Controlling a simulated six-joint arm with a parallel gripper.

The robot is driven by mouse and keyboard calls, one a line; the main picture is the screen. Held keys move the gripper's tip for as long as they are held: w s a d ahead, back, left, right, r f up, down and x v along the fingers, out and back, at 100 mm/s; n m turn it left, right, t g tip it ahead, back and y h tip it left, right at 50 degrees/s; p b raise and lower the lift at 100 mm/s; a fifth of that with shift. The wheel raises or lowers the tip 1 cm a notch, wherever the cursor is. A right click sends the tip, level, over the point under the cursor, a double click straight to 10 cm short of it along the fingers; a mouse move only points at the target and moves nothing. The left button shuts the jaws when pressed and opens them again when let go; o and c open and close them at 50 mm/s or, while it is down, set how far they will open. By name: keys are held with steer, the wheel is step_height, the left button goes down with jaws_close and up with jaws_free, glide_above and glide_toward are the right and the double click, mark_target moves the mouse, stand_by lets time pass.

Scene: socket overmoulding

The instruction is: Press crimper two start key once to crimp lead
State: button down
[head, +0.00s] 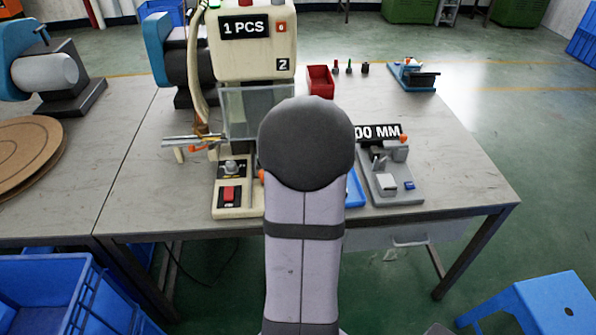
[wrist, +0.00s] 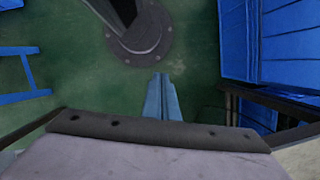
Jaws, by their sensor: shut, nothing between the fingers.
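The cream crimper (head: 254,48) stands on the table, with a "1 PCS" sign and a small plate that reads like a 2. A red key (head: 229,193) sits on the low panel at its front left, below a dark knob (head: 232,167). My arm covers the right part of the machine's lower front. My gripper (wrist: 164,76) shows in the wrist view as two blue-grey fingers, closed together and empty, with floor behind them. In the head view my arm hides the gripper, so its distance from the red key cannot be told. No lead can be made out clearly.
On the table (head: 460,185) a grey fixture (head: 392,180) stands right of my arm, a red bin (head: 320,81) behind. Another blue machine (head: 172,50) stands left of the crimper. Blue crates (head: 50,295) and a blue stool (head: 545,305) are on the floor.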

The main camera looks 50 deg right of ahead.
steer(key=w+d+r+m+t+p, duration=0.2)
steer(key=d+r+m+t+p, duration=0.2)
steer(key=d+r+m+p, duration=0.4)
steer(key=w+d+r+m+t+h+p, duration=0.2)
steer(key=w+d+r+m+t, duration=0.4)
steer(key=w+d, duration=0.7)
step_height(320, 180, up, 2)
steer(key=shift+w+d+r+m+h, duration=0.1)
steer(key=shift+w+d+m+h, duration=0.3)
steer(key=shift+m+h, duration=0.45)
steer(key=shift+s, duration=0.1)
step_height(320, 180, down, 8)
steer(key=b, duration=0.5)
steer(key=shift+r+b, duration=0.15)
steer(key=shift+b, duration=0.25)
steer(key=shift+f+b, duration=0.6)
steer(key=shift+b, duration=0.05)
steer(key=shift+f, duration=0.1)
steer(key=shift+f+b, duration=0.3)
steer(key=shift+b, duration=0.25)
